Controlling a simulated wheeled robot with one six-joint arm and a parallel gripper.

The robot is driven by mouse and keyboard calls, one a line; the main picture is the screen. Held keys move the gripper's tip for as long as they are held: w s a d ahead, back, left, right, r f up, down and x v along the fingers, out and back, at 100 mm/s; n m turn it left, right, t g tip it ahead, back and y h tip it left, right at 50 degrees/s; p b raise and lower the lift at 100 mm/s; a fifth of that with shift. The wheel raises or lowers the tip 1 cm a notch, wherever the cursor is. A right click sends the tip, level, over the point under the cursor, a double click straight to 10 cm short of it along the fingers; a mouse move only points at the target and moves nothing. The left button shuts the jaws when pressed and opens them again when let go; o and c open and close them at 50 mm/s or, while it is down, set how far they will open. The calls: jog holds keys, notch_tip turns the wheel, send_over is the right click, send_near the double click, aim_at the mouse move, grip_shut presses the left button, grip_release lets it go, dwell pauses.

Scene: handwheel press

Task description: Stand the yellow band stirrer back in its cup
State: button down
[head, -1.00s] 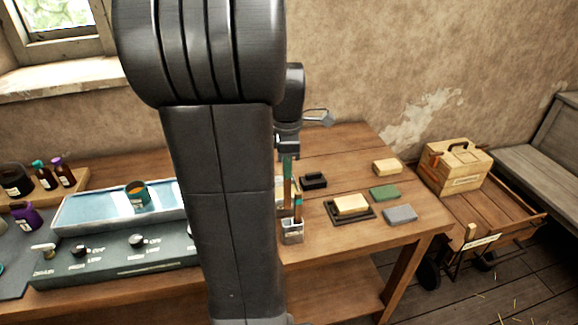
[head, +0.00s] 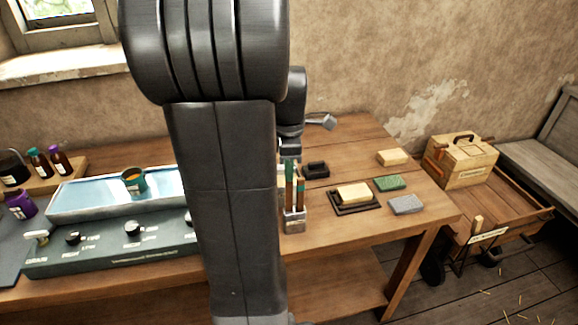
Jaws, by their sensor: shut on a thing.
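My gripper (head: 290,152) is partly hidden behind my own arm, above the table's right half. It is shut on a thin green stirrer (head: 289,172) that hangs upright below it. A small grey metal cup (head: 294,223) stands directly below, near the table's front edge. Other stirrers, one with an orange part (head: 300,184), stand in or just over this cup. I cannot tell whether the held stirrer's lower end is inside the cup or behind it. I cannot make out a yellow band for certain.
Right of the cup are a dark block (head: 315,170), a cream block on a dark tray (head: 353,208), and green (head: 389,183), grey (head: 406,204) and cream blocks (head: 392,157). Left are a water trough (head: 95,197) with a small pot (head: 133,181) and a control panel (head: 110,246).

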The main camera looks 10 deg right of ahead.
jog(key=shift+f+b, duration=2.1)
jog(key=shift+f, duration=1.35)
jog(key=c, duration=1.4)
grip_release()
jog(key=shift+c, duration=0.2)
notch_tip(320, 180, up, 14)
jog(key=shift+f, duration=0.1)
